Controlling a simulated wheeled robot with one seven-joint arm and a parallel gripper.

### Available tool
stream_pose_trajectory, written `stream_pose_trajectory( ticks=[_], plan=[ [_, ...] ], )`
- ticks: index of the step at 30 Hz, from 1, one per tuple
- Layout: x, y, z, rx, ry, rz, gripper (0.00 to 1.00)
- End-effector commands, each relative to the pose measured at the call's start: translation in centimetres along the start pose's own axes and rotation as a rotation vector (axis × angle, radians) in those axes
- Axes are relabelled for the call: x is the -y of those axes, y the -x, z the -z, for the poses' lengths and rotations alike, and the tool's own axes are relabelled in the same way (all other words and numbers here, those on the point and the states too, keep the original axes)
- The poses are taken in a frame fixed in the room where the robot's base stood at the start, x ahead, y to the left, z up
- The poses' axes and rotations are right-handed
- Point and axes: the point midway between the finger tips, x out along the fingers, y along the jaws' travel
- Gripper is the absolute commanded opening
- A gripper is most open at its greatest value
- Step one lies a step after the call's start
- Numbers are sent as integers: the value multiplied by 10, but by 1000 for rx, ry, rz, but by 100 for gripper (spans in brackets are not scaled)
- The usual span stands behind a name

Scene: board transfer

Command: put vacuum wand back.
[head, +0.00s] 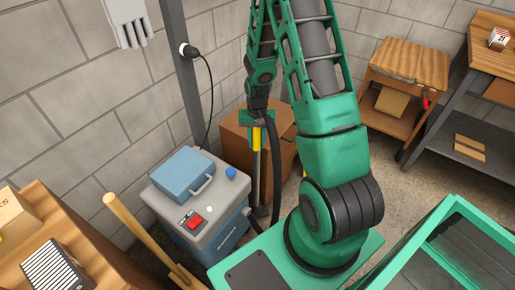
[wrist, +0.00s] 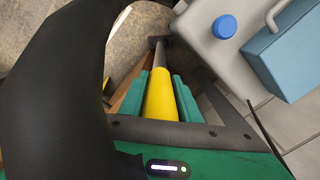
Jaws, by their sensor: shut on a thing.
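The vacuum wand (head: 256,165) has a yellow grip and a grey tube. It hangs upright below my gripper (head: 257,118), between the grey vacuum machine and my arm. In the wrist view the yellow grip of the wand (wrist: 161,97) sits between the two green fingers of my gripper (wrist: 160,95), which is shut on it. The wand's dark foot shows near the floor. The grey vacuum machine (head: 190,214) has a blue lid (head: 183,176), a blue knob (head: 231,173) and a red switch (head: 195,221). A black hose (head: 275,165) hangs close to the wand.
A wooden pole (head: 140,235) leans at the left, by a wooden bench (head: 100,270). A grey post (head: 186,85) with a plugged cord rises behind the machine. Workbenches (head: 405,62) stand at the right.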

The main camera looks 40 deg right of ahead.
Motion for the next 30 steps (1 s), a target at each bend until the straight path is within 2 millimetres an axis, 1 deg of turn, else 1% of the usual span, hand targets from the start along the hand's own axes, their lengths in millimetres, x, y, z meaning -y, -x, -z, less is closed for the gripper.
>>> stream_pose_trajectory(
  ticks=[1, 8, 16, 18, 23, 24, 25, 26, 30],
  plan=[
    [0, -4, 0, 1, 0, 0, 0],
    [0, -14, 0, 0, 0, 0, 0],
    [2, -45, 2, 0, 0, 0, 0],
    [3, -48, 2, -1, 0, 0, 0],
    [3, -48, 3, -2, -1, 0, 0],
    [3, -48, 3, -1, 0, 0, 34],
    [3, -48, 3, -1, -1, 0, 41],
    [3, -48, 3, -1, 0, 0, 48],
    [3, -48, 3, -1, -1, 0, 48]
  ],
)
